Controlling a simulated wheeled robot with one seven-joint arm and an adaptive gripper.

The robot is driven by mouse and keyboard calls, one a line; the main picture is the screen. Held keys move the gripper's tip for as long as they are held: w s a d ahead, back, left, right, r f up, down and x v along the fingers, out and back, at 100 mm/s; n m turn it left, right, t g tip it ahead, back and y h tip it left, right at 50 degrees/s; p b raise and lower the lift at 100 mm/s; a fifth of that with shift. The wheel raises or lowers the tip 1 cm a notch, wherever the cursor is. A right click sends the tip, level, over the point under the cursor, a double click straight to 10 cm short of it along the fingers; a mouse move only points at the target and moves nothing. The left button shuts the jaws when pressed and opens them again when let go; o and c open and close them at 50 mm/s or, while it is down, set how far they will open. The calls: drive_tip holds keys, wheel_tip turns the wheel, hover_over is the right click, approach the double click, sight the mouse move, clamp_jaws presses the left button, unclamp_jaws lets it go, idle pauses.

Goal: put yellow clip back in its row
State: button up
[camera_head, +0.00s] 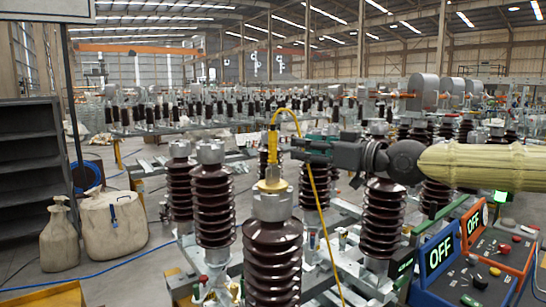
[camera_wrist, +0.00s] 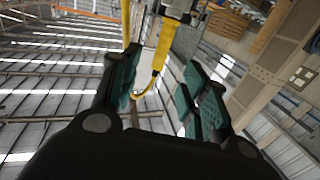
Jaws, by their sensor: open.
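The yellow clip (camera_head: 272,150) stands upright on the metal cap of the front brown insulator (camera_head: 272,245). Its yellow cable (camera_head: 312,185) loops from its top and hangs down to the right of that insulator. My gripper (camera_head: 298,147) reaches in from the right, with its green-padded fingers close to the clip's upper part. In the wrist view my gripper (camera_wrist: 162,80) is open, and the clip (camera_wrist: 163,45) shows between the two fingers, toward their far ends. I cannot tell whether either pad touches it. The clip's row is not clearly identifiable.
More brown insulators (camera_head: 214,205) stand close by on the left and behind. A control panel (camera_head: 490,270) with orange and blue "OFF" displays stands at the lower right. Two beige containers (camera_head: 113,222) and a dark shelf (camera_head: 30,150) are at the left. Floor is open at the lower left.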

sight(276, 141)
drive_tip(key=p+x, duration=0.1)
drive_tip(key=x, duration=0.1)
drive_tip(key=p+x, duration=0.1)
drive_tip(key=x, duration=0.1)
drive_tip(key=p+x, duration=0.1)
drive_tip(key=x, duration=0.1)
drive_tip(key=shift+w+a+r, duration=0.1)
drive_tip(key=shift+a+r, duration=0.15)
drive_tip(key=shift+r, duration=0.1)
drive_tip(key=shift+f+p+x, duration=0.2)
drive_tip(key=shift+p+x, duration=0.95)
drive_tip(key=shift+x, duration=0.8)
clamp_jaws()
